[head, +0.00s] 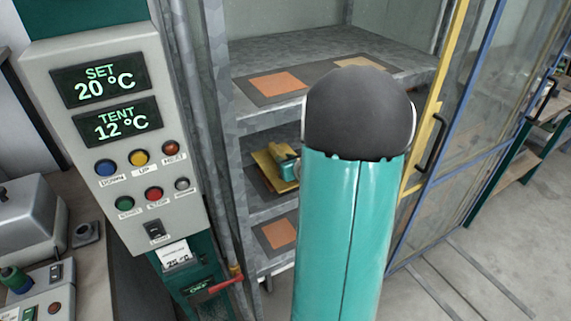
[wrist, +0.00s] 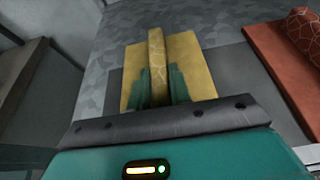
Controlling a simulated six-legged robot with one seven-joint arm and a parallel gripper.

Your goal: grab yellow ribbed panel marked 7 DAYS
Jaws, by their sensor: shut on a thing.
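The yellow ribbed panel (head: 266,168) lies on the middle shelf of the grey metal rack, partly hidden by my arm and gripper. In the wrist view the yellow panel (wrist: 203,73) shows flat, with one raised rib standing up along its middle. My gripper (wrist: 158,88) has its teal fingers on both sides of that rib and is shut on it. In the head view my gripper (head: 287,160) shows small over the panel, beside my arm. No 7 DAYS marking can be read on the panel.
A rust-red ribbed panel (wrist: 272,55) lies close to the right in the wrist view. Orange panels show on the upper shelf (head: 277,85) and lower shelf (head: 280,233). A control box (head: 120,120) reading SET 20 °C, TENT 12 °C stands left. A yellow-framed door (head: 432,110) stands right.

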